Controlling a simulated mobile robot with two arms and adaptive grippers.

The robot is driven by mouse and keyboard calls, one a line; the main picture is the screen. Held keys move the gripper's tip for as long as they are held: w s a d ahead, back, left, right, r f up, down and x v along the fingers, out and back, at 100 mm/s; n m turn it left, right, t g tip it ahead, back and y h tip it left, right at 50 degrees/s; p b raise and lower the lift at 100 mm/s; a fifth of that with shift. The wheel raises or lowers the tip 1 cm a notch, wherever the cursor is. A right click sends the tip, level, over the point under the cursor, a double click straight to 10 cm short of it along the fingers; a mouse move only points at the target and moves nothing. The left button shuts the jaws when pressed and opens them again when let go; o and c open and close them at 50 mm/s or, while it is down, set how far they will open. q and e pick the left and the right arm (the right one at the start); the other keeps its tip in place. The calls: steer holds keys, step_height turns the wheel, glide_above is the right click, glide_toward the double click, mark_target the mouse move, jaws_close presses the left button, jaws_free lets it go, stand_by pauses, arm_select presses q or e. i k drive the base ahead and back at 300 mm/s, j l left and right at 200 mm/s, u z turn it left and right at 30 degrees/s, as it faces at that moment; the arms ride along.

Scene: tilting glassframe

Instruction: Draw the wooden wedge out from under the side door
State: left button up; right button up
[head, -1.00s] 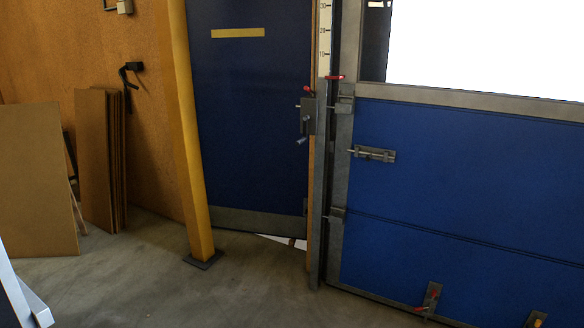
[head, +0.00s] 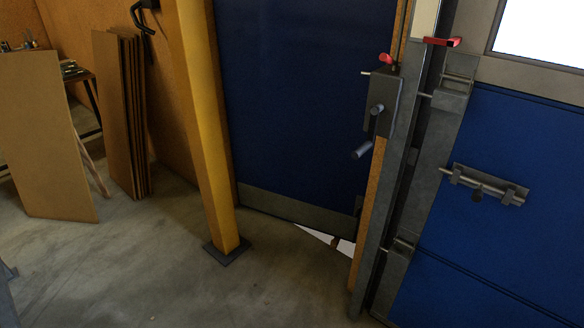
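The blue side door (head: 290,110) stands slightly ajar, with a grey kick plate (head: 290,209) along its bottom. A bright strip of light shows on the floor at its lower right corner. A small brown piece (head: 335,242) sits in that strip under the door edge; it looks like the wooden wedge, but it is too small to make out its shape. The door's lock box and handle (head: 378,108) are at its right edge. Neither of my grippers is in view.
A yellow post (head: 208,130) with a dark foot plate stands left of the door. Boards (head: 120,115) and a large panel (head: 45,135) lean at the left. The large blue gate (head: 500,200) with a bolt is at the right. The concrete floor before the door is clear.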

mark_target(334, 243)
steer(key=i+j+z, duration=0.1)
steer(key=i, duration=0.35)
steer(key=i+j+z, duration=0.1)
steer(key=i+j, duration=0.15)
steer(key=i, duration=0.2)
steer(key=i+j+z, duration=0.15)
steer(key=i, duration=0.3)
steer(key=i+j+z, duration=0.1)
steer(key=i+j, duration=0.25)
steer(key=i+j+z, duration=0.5)
steer(key=i+j, duration=0.15)
steer(key=j, duration=0.05)
